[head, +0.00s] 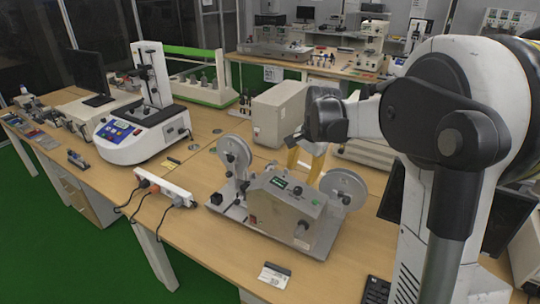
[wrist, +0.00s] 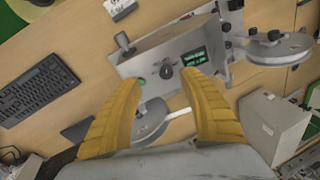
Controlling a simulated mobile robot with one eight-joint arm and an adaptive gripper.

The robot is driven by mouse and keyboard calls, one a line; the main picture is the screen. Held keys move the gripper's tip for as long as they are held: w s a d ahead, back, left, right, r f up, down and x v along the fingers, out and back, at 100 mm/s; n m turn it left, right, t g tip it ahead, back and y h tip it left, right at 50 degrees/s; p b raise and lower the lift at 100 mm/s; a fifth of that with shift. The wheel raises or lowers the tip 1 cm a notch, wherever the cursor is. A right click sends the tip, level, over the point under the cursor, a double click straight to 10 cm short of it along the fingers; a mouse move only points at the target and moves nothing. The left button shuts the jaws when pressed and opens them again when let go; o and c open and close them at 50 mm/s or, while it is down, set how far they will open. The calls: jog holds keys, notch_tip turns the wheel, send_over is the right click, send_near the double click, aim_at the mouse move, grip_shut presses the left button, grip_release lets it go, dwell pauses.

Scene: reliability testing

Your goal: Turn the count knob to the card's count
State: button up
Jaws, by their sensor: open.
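The count knob (wrist: 166,72), a dark round dial with a light pointer, is on the sloped panel of the grey reel counting machine (wrist: 150,50). A lit green display (wrist: 196,57) sits beside it. In the head view the machine (head: 265,207) stands on the bench between two reels. My gripper (wrist: 162,78) is open and empty, its yellow fingers spread either side of the knob in the wrist view and apart from it. In the head view my gripper (head: 305,165) is at the machine's far side. A small white card (head: 273,275) lies in front; its print is unreadable.
Reels (head: 235,157) and (head: 343,189) flank the machine. A white power strip (head: 165,187) with cables lies to its left. A beige box (head: 280,114) stands behind. A black keyboard (wrist: 38,90) shows in the wrist view. Bare bench lies left of the card.

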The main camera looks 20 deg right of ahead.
aim_at(299, 189)
jog(key=shift+m, duration=0.8)
jog(key=w+f, duration=0.1)
jog(key=f, duration=0.2)
jog(key=w+d+f+b, duration=0.1)
jog(key=w+f, duration=0.1)
jog(key=f, duration=0.2)
jog(key=w+d+f, duration=0.1)
jog(key=f, duration=0.3)
jog(key=shift+w+d+f+b, duration=0.1)
jog(key=shift+w+f+b, duration=0.1)
jog(key=shift+w+b, duration=0.2)
jog(key=shift+c, duration=0.2)
grip_shut()
